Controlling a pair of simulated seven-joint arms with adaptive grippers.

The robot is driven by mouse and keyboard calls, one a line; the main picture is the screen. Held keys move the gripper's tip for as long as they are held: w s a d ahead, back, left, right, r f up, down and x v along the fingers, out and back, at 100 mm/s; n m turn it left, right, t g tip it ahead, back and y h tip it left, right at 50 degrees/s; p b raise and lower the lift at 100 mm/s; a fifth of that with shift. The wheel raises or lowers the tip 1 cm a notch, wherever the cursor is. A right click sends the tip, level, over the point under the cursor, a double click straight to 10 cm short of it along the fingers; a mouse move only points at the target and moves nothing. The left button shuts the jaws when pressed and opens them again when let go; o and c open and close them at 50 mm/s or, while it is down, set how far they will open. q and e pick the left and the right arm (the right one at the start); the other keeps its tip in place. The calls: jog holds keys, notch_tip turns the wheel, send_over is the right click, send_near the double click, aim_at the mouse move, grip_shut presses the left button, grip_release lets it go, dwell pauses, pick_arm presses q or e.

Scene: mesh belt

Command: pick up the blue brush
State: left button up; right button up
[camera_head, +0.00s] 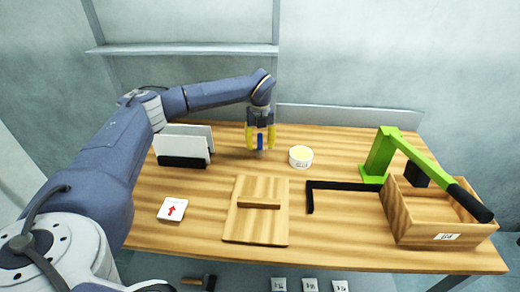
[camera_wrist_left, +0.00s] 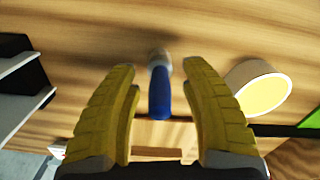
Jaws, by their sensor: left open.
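The blue brush (camera_head: 260,141) stands out between the yellow fingers of my left gripper (camera_head: 259,137) in the head view, near the back of the table. In the left wrist view the blue brush (camera_wrist_left: 160,88) has a blue handle and a pale grey end. It lies between the two spread fingers of my left gripper (camera_wrist_left: 159,78), with a gap on each side. My left gripper is open and points down over the brush. I cannot tell how far the fingertips are above the table. My right gripper is not in view.
A white round container with a yellow top (camera_head: 300,156) stands close to the right. A black and white rack (camera_head: 184,161) is to the left. A wooden board (camera_head: 238,228), a black angle (camera_head: 345,186), a green lever press (camera_head: 381,155) and a wooden crate (camera_head: 407,223) occupy the front and right.

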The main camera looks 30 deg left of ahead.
pick_arm(q)
grip_shut()
dwell(0.4)
